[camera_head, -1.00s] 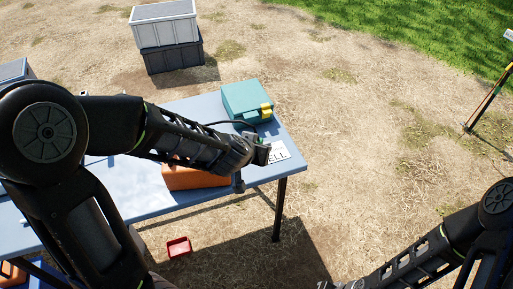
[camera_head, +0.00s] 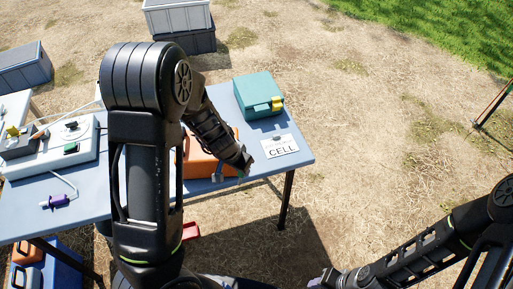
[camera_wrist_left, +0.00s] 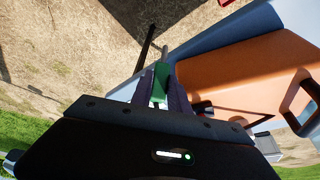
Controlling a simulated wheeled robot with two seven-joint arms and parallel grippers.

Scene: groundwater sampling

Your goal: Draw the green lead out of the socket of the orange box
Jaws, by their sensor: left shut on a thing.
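The orange box (camera_head: 200,158) stands on the blue table, partly hidden behind my left arm. It also fills the right of the left wrist view (camera_wrist_left: 245,75). My left gripper (camera_head: 240,172) is at the box's right front side. In the left wrist view its fingers (camera_wrist_left: 158,92) are shut on the green lead's plug (camera_wrist_left: 160,82), with a grey cable leading away from it. A dark fitting (camera_wrist_left: 203,108) shows on the box face beside the fingers. I cannot tell whether the plug still touches the socket. My right gripper (camera_head: 318,282) is low at the bottom edge, its jaws unclear.
A teal case (camera_head: 258,95) and a white card marked CELL (camera_head: 280,146) lie on the table's right. A white unit (camera_head: 50,150) and a purple-ended item (camera_head: 58,201) are at the left. A red tray (camera_head: 191,231) is on the ground. The table's right front corner is clear.

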